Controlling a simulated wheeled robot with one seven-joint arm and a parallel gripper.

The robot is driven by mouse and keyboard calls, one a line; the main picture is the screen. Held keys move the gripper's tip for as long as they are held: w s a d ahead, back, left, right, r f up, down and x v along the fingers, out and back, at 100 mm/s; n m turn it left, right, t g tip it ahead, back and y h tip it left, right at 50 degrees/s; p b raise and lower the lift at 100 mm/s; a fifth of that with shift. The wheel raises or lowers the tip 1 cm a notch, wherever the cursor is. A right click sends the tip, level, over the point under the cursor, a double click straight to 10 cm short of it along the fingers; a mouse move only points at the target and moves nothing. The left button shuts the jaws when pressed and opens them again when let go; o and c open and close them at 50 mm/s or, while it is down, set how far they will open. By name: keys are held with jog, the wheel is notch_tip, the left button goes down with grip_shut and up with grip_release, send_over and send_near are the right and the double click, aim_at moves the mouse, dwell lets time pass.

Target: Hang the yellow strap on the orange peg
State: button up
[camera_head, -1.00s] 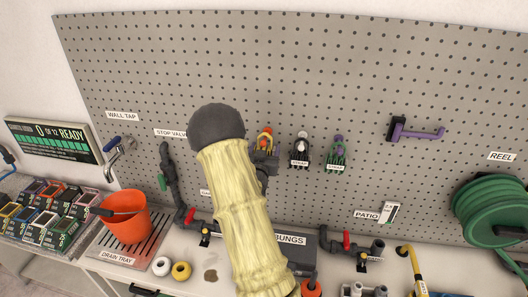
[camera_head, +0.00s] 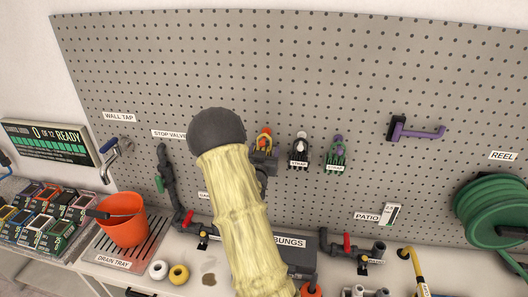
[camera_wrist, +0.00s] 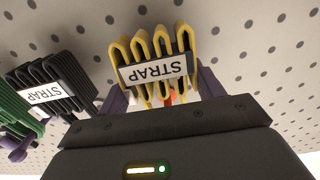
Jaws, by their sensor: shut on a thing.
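The yellow strap (camera_wrist: 158,47) is a bundle of folded loops with a white STRAP label, large in the wrist view. My gripper (camera_wrist: 168,95) is shut on it, with a purple finger on either side. A small orange-red part (camera_wrist: 171,97) shows between the fingers, probably the orange peg. In the head view the yellow strap (camera_head: 261,133) and the orange peg (camera_head: 266,143) show together at the pegboard, just past my arm. My arm hides much of the gripper there. Whether the strap's loops rest on the peg I cannot tell.
A black strap (camera_head: 300,156) and a green strap (camera_head: 336,157) hang close to the right on the pegboard (camera_head: 300,80). Pipes, an orange bucket (camera_head: 122,226) and a green hose reel (camera_head: 490,212) stand below.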

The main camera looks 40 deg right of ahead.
jog(key=o, duration=1.1)
jog(key=shift+c, duration=0.2)
jog(key=b+v, duration=0.8)
jog(key=v, duration=0.6)
jog(key=shift+s+a, duration=0.2)
jog(key=shift+a, duration=0.15)
jog(key=shift+a+f+b, duration=0.1)
jog(key=shift+a+b, duration=0.05)
jog(key=shift+b, duration=0.85)
jog(key=b, duration=0.2)
jog(key=shift+s+a+b, duration=0.25)
jog(key=shift+b, duration=0.1)
jog(key=shift+s+b, duration=0.1)
jog(key=shift+b, duration=0.35)
jog(key=b+v, duration=0.1)
jog(key=b, duration=0.3)
jog(key=shift+s+a, duration=0.15)
jog(key=shift+s, duration=0.1)
